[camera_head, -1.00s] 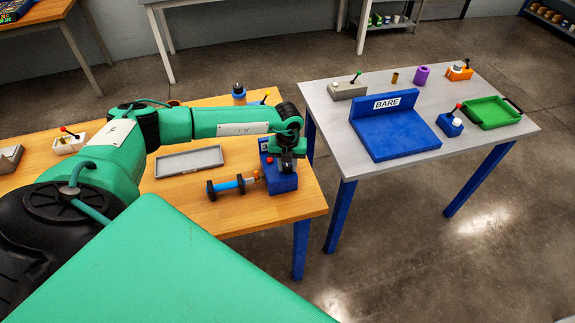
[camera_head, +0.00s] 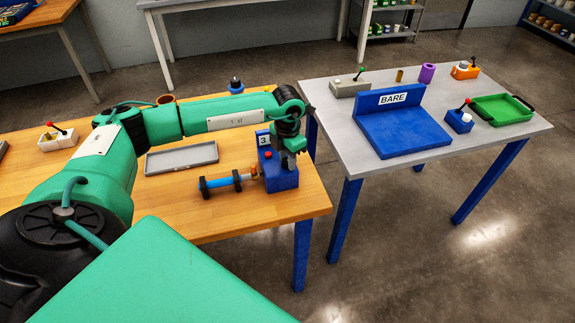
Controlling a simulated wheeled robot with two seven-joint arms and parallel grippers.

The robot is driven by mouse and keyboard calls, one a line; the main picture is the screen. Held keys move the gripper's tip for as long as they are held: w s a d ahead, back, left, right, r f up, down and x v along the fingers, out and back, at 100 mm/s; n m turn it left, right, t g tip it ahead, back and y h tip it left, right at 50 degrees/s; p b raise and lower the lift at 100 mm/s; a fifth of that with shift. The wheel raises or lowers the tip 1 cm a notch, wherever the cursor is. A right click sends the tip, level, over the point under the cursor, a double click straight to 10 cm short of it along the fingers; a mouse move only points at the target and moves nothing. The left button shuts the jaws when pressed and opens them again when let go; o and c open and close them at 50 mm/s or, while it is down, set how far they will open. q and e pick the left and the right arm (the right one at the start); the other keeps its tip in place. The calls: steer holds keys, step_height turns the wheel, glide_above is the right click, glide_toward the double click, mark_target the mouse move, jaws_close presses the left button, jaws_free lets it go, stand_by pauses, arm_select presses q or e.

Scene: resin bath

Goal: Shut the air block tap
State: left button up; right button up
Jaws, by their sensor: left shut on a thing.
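A blue block (camera_head: 281,178) with a red knob and a white label "3" sits near the right end of the wooden table. I take it for the air block. My left gripper (camera_head: 290,158) points down over its right part, with its fingers shut at the top of the block. The gripper hides what it holds, which appears to be the block's tap. I cannot tell which way the tap is turned. A blue cylinder with black rings (camera_head: 221,183) lies at the block's left side. My right gripper is not in view.
A grey tray (camera_head: 182,158) lies behind the cylinder on the wooden table (camera_head: 150,205). Across a narrow gap, the grey table (camera_head: 345,125) holds a blue "BARE" stand (camera_head: 405,133), a small blue block with a red-tipped lever (camera_head: 459,119) and a green tray (camera_head: 502,109).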

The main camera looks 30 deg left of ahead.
arm_select(q)
steer(key=m+b, duration=0.3)
steer(key=shift+f+m, duration=0.1)
steer(key=shift+m, duration=0.2)
steer(key=shift+m+b, duration=1.2)
steer(key=shift+r+m+b, duration=0.2)
steer(key=shift+m+b, duration=0.1)
steer(key=shift+m, duration=0.2)
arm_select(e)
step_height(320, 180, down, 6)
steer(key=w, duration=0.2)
